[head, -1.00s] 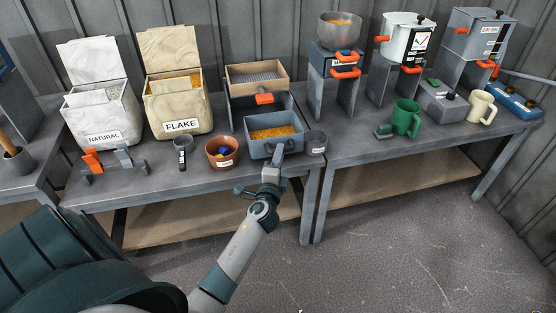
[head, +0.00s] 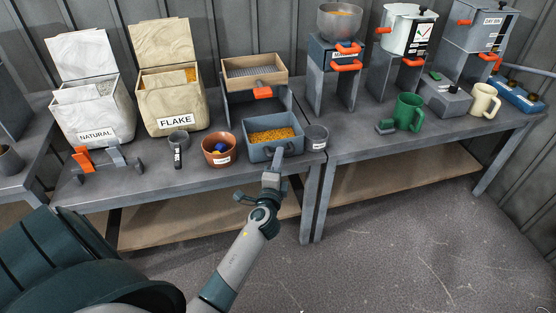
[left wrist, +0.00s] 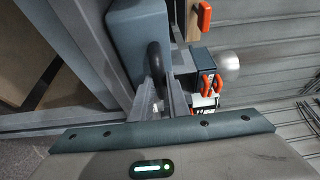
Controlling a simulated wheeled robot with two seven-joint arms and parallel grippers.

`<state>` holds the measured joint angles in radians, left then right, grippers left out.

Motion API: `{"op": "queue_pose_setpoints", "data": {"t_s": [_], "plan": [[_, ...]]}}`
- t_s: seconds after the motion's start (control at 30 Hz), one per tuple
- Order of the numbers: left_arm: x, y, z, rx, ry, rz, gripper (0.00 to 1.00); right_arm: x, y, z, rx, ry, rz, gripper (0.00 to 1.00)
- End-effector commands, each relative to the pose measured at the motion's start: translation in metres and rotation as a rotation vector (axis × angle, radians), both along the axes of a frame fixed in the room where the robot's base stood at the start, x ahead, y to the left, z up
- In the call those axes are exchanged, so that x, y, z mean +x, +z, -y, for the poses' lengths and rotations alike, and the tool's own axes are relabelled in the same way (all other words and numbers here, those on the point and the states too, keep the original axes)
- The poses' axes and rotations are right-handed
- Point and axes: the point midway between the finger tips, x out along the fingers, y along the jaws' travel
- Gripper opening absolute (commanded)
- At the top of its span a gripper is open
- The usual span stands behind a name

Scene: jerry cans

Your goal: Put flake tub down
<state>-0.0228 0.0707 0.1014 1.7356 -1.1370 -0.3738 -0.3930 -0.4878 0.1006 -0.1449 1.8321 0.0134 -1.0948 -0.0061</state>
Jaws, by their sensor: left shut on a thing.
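The flake tub is a blue-grey box (head: 259,154) filled with golden flakes (head: 271,135), in the middle of the head view at the front of the left bench. My left gripper (head: 279,160) is at the tub's near side, shut on its handle. In the left wrist view the dark curved handle (left wrist: 154,55) is between the fingers, with the tub's wall (left wrist: 135,35) beside it. The tub looks level. I cannot tell for sure whether its base touches the bench top. My right gripper is not in view.
A dark grey cup (head: 315,138) stands close to the tub's right, and a copper bowl (head: 218,150) to its left. A stand with a wooden tray (head: 254,70) is behind. The FLAKE bin (head: 172,102) is further left. The bench's front edge (head: 220,177) is near.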

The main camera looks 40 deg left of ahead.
Motion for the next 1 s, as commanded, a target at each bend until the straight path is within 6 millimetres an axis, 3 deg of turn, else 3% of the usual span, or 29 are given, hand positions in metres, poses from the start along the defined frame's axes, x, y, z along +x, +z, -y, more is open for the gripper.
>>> {"op": "queue_pose_setpoints", "data": {"t_s": [0.27,0.3,0.37,0.4,0.77,1.0], "plan": [[-0.001,-0.002,0.0,-0.002,0.001,-0.002,0.0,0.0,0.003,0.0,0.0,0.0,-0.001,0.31],[-0.001,-0.004,0.0,-0.004,0.002,-0.004,0.17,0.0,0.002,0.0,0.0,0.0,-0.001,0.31],[-0.001,-0.004,0.0,-0.003,0.002,-0.004,0.32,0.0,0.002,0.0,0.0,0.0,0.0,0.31],[-0.001,-0.003,0.0,-0.003,0.002,-0.004,0.34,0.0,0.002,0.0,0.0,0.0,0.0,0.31],[-0.003,-0.003,0.001,-0.002,0.001,-0.002,0.34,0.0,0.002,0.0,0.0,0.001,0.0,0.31],[-0.021,-0.004,0.01,-0.004,0.0,-0.003,0.34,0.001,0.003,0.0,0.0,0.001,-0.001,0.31]]}}
